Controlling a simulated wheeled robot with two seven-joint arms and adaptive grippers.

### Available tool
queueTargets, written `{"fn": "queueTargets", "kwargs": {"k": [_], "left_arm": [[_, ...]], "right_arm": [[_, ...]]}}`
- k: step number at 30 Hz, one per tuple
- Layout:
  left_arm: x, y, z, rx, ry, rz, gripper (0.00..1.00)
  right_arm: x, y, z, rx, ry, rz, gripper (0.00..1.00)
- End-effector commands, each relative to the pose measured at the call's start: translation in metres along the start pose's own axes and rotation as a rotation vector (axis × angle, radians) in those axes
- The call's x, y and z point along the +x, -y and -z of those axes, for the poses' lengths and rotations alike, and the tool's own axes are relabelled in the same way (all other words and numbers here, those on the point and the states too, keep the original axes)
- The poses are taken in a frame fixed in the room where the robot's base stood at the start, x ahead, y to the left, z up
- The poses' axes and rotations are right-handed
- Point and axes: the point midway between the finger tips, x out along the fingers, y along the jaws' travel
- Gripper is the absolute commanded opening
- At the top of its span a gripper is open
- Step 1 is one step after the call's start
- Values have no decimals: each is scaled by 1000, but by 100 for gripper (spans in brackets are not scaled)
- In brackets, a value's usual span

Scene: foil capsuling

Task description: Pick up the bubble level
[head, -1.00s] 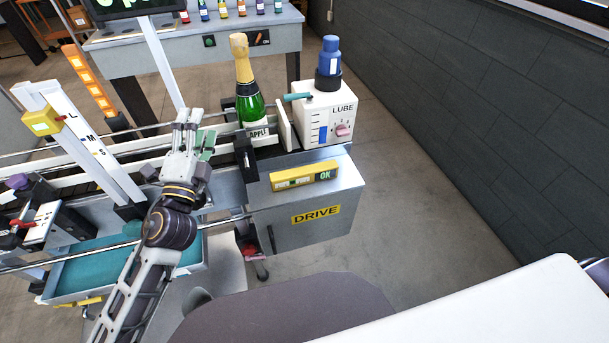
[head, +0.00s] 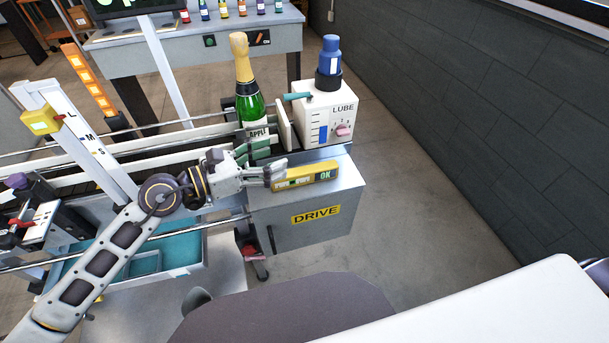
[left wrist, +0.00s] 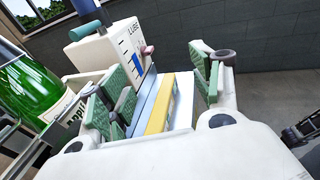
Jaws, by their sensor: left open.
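In the left wrist view the level (left wrist: 159,112) runs between the two green-padded fingers. My left gripper (head: 272,165) is open at the left end of the level, its fingers pointing right. In the left wrist view my left gripper (left wrist: 163,85) shows a wide gap with nothing held in it. The level's left end is partly hidden by the gripper in the head view. My right gripper is not in view.
The DRIVE box (head: 305,215) carries the white LUBE unit (head: 333,118) with a blue top behind the level. A green bottle (head: 247,90) labelled APPLE stands on the conveyor left of it. Open floor (head: 420,220) lies right of the box.

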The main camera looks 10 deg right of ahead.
Motion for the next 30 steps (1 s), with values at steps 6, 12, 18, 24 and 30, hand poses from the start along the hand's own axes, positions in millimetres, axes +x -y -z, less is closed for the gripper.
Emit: {"fn": "queueTargets", "kwargs": {"k": [6,12,18,24,30], "left_arm": [[-10,-11,43,214,-235,28,65],[-18,-19,62,296,-337,36,65],[-19,-20,63,303,-347,37,65],[-18,-20,63,301,-345,37,65],[-11,-20,65,300,-343,37,65]], "right_arm": [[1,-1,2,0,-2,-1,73],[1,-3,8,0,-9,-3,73],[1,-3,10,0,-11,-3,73],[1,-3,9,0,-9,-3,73],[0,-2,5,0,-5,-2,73]]}}
